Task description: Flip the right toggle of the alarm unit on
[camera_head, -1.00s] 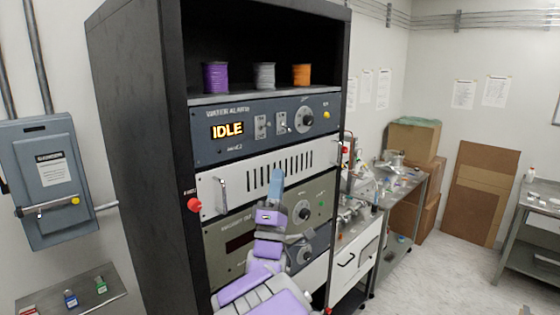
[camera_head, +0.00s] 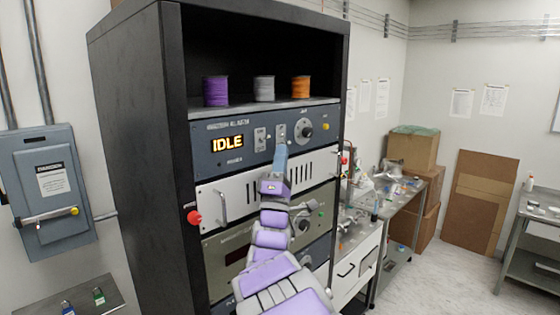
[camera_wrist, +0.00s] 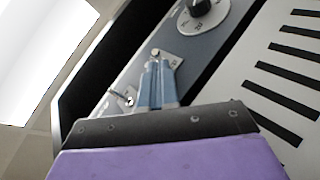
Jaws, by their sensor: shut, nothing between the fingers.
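The alarm unit (camera_head: 200,150) is a blue-grey rack panel with a lit display (camera_head: 227,142) reading IDLE. Its left toggle (camera_head: 260,138) is on a small light plate, and its right toggle plate (camera_head: 280,131) is between that and the black knob (camera_head: 305,129). My gripper (camera_head: 281,149) is shut and empty, its blue fingertips just below the right toggle. In the wrist view my gripper (camera_wrist: 157,64) points at the right toggle (camera_wrist: 155,52), very close to its tip; contact is unclear. The left toggle (camera_wrist: 129,100) shows lower left.
A white slotted panel (camera_head: 240,190) with a protruding handle (camera_head: 221,207) lies below the unit. A red button (camera_head: 194,218) sticks out at the rack's left edge. Purple (camera_head: 216,91), grey (camera_head: 264,89) and orange (camera_head: 300,88) spools stand on the shelf above.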

